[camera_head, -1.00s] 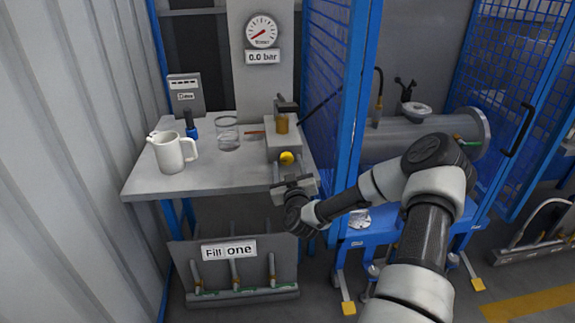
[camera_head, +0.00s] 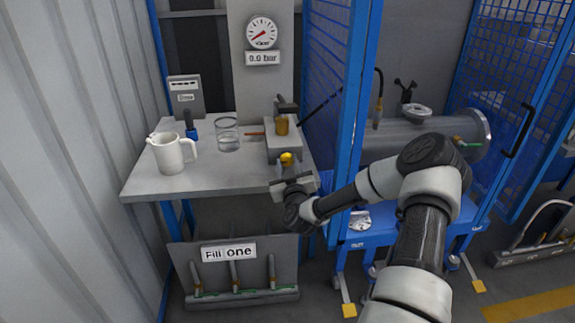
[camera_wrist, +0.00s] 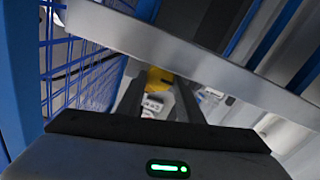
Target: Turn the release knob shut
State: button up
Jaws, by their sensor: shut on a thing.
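The yellow knob (camera_head: 287,158) is on the front of a small grey block (camera_head: 283,143) at the right end of the bench. My gripper (camera_head: 287,170) reaches it from the front, below the gauge panel, and is shut on it. In the wrist view the knob (camera_wrist: 157,78) shows between my two dark fingers (camera_wrist: 158,88), partly hidden by them. The knob's exact turned angle cannot be told.
A gauge (camera_head: 262,33) above a "0.0 bar" plate stands behind. A white jug (camera_head: 170,154) and a glass beaker (camera_head: 228,135) stand on the grey bench (camera_head: 205,180). A blue mesh door (camera_head: 330,80) stands close right of my gripper.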

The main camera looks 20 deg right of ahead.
jog(key=shift+f+m+b, duration=0.1)
jog(key=shift+m+b, duration=1)
jog(key=shift+b, duration=0.1)
jog(key=m+b, duration=0.1)
jog(key=m, duration=0.1)
jog(key=shift+d+m, duration=0.1)
jog(key=shift+m, duration=0.3)
jog(key=m+b, duration=0.2)
jog(key=m, duration=0.3)
jog(key=o, duration=1.1)
jog(key=shift+c, duration=0.2)
jog(key=shift+d, duration=0.1)
